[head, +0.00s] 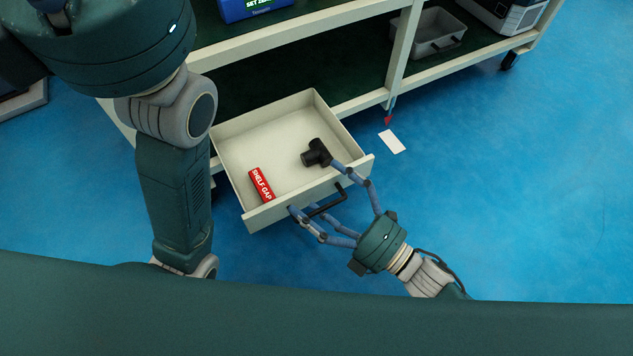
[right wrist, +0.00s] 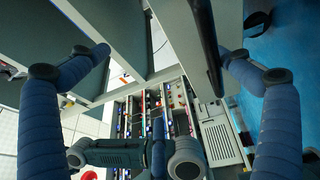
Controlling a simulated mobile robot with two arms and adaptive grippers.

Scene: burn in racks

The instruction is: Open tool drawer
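The tool drawer (head: 277,130) is pulled well out of the bench, showing its pale interior. Its front panel (head: 308,194) carries a black bar handle (head: 326,203); a black bar, likely this handle, shows in the right wrist view (right wrist: 205,40). My right gripper (head: 314,188) is at the drawer front with its fingers spread apart. One finger reaches over the front panel's top edge near the right end; others are beside the handle. In the wrist view the fingers are wide apart, and I cannot tell contact. My left arm comes down at left; its gripper is out of view.
A red box labelled "SHELF GAP" (head: 261,185) and a black tool (head: 317,154) lie in the drawer. A grey bin (head: 436,34) and a light-coloured device (head: 508,14) sit on the bench's lower shelf. A white card (head: 392,141) lies on the blue floor, which is clear at right.

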